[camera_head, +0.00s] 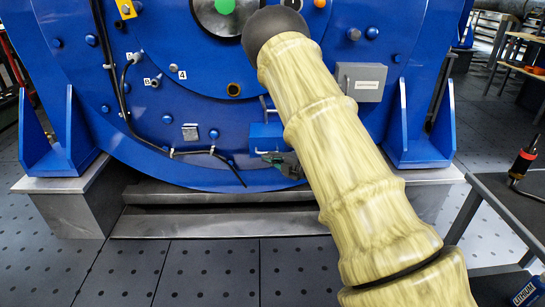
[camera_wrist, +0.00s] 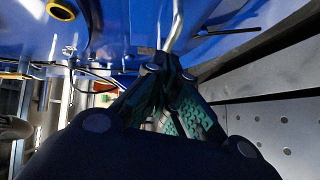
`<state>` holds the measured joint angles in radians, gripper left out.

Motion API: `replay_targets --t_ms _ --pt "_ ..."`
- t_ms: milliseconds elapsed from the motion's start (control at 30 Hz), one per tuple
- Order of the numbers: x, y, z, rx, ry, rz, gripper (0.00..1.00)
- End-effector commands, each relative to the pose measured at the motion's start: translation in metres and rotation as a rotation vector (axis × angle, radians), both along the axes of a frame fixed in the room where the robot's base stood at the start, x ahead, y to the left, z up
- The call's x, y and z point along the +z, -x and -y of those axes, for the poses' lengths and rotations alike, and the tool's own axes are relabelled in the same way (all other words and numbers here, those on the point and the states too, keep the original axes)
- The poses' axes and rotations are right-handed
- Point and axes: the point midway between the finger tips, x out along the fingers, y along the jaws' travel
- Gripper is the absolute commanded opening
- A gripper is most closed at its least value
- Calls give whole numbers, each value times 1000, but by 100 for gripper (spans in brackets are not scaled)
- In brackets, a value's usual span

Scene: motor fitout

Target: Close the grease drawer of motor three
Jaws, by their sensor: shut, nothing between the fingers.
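The big blue motor (camera_head: 230,140) fills the middle of the head view. A small blue box, which looks like the grease drawer (camera_head: 262,132), stands out from its lower face, partly hidden by my arm. A thin silver bar shows just above it and also in the wrist view (camera_wrist: 176,28). My gripper (camera_head: 272,158) is shut and empty, low in front of the blue box, with dark fingers and green pads. In the wrist view my gripper (camera_wrist: 166,72) points toward blue metal below the silver bar. I cannot tell whether it touches, or how far the drawer is out.
A grey labelled box (camera_head: 362,82) is mounted right of my arm. A black cable (camera_head: 125,110) runs down the motor's left face. Blue brackets on pale blocks (camera_head: 75,205) flank the motor. A dark table (camera_head: 510,205) with a screwdriver stands at right. The floor at front left is clear.

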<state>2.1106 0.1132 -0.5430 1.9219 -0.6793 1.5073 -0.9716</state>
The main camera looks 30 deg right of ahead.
Motion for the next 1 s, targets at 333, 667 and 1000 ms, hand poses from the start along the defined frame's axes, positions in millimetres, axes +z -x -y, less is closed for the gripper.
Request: replay_targets --t_ms 333,667,1000 --pt "12 50 -9 12 -3 -9 0" --pt "17 100 9 9 -4 -7 0" --pt "17 111 10 12 -4 -6 0"
